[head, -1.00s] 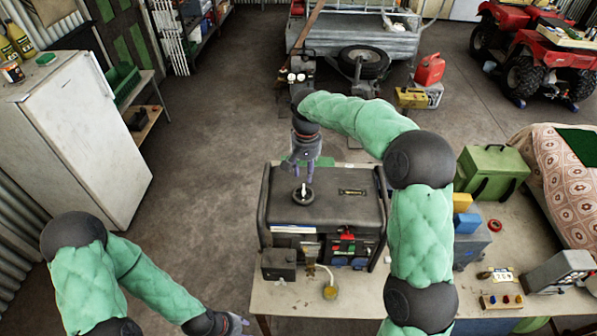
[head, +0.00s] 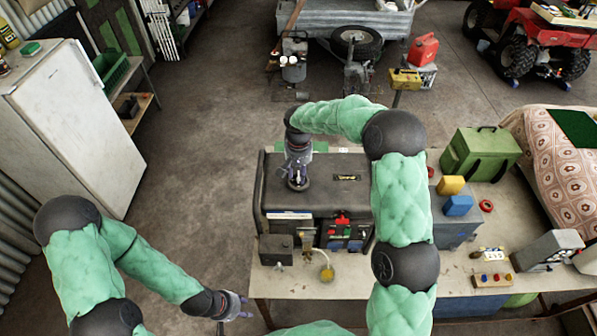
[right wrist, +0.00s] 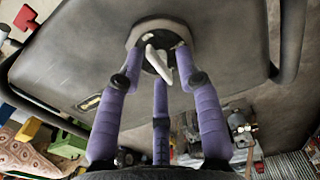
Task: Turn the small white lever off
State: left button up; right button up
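The small white lever (right wrist: 158,64) sits on a round dark dial (right wrist: 150,32) with a pale rim, on top of the dark grey generator (head: 335,166). My right gripper (head: 297,184) points down over this dial in the head view and hides the lever there. In the right wrist view, the purple fingers of my right gripper (right wrist: 159,72) are spread around the lever, one on each side and a third below. Gaps show, so it looks open; contact is unclear. My left gripper (head: 245,307) is empty, fingers apart, off the table's left edge.
The generator stands on a workbench (head: 278,287) with a carry frame around its top. A green box (head: 480,153), yellow and blue blocks and small devices lie to the right. A white fridge (head: 75,120) stands at the left, with open floor between.

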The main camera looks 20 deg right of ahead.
jog(key=shift+f, duration=0.25)
jog(key=shift+c, duration=0.3)
grip_shut()
